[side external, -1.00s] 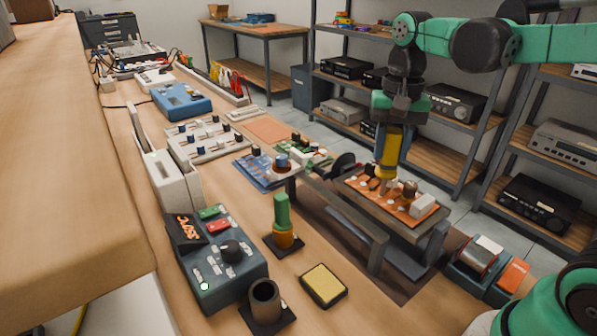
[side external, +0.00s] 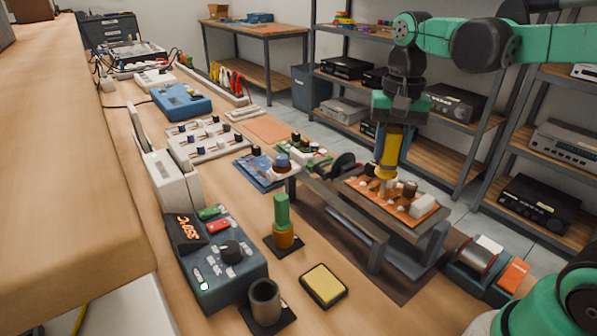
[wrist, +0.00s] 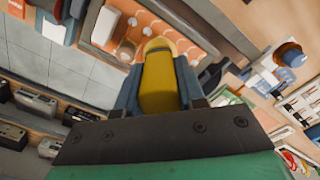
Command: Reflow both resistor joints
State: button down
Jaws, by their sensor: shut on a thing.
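My gripper (side external: 398,120) points down over the board holder and is shut on a yellow-handled soldering iron (side external: 389,152). The iron is roughly upright, with its lower end at the far-left part of an orange circuit board (side external: 392,204). I cannot tell whether its tip touches a joint. In the wrist view, the yellow handle (wrist: 159,82) sits between my fingers and hides the tip. The orange board also shows there (wrist: 102,27), with pale round spots. I cannot pick out the resistor clearly. The board lies in a dark metal holder (side external: 375,250).
A blue soldering station (side external: 225,275), a green-and-orange stand piece (side external: 282,215), a dark cup (side external: 265,298) and a yellow sponge (side external: 323,284) stand left of the holder. Small boards (side external: 260,170) lie behind.

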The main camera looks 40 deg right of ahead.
aim_at(394, 131)
dwell(0.4)
jog(key=shift+r, duration=2.25)
jog(key=shift+f, duration=0.1)
jog(key=w+f, duration=0.2)
jog(key=f, duration=0.1)
jog(key=shift+w+f, duration=0.1)
jog(key=shift+f, duration=0.2)
jog(key=shift+f, duration=0.45)
dwell(1.3)
dwell(1.1)
